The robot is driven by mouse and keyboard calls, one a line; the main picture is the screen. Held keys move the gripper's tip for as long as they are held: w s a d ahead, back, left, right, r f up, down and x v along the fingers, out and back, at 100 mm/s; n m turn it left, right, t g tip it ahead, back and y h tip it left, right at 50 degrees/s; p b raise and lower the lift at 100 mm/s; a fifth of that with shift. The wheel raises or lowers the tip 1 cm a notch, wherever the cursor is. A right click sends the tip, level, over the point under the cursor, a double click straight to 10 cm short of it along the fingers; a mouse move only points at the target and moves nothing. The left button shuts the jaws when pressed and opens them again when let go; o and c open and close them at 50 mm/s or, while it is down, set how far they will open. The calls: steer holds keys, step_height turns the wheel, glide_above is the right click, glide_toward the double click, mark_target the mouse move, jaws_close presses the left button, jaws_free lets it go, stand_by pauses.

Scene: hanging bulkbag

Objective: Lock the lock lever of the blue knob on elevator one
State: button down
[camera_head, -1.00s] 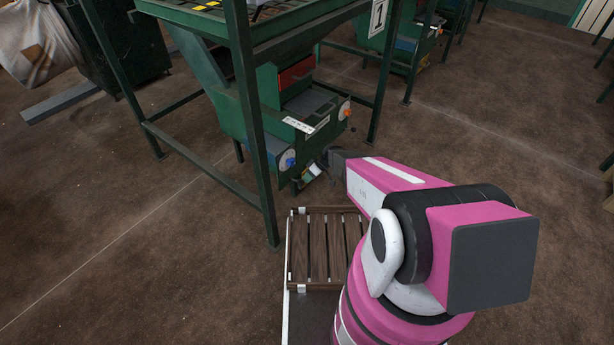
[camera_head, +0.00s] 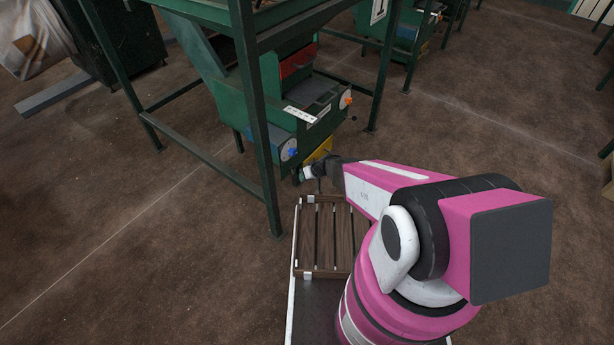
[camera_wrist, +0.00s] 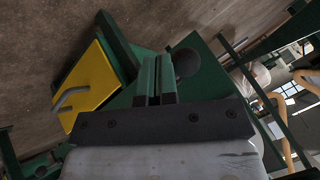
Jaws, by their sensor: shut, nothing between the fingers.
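The lock lever is too small to make out. My gripper (camera_head: 306,173) is just below and right of the blue knob, apart from it in the picture. In the wrist view my gripper's fingers (camera_wrist: 157,76) are shut together and empty, pointing at green metalwork. The blue knob cannot be made out there.
An orange knob (camera_head: 347,100) is at the machine's right corner. A yellow panel (camera_head: 319,150) low on the machine also shows in the wrist view (camera_wrist: 91,86) with a grey bar. A green post (camera_head: 258,120) stands left of the knob. A slatted wooden crate (camera_head: 306,240) is below.

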steer(key=shift+s+a, duration=0.25)
steer(key=shift+s, duration=0.05)
stand_by(0.4)
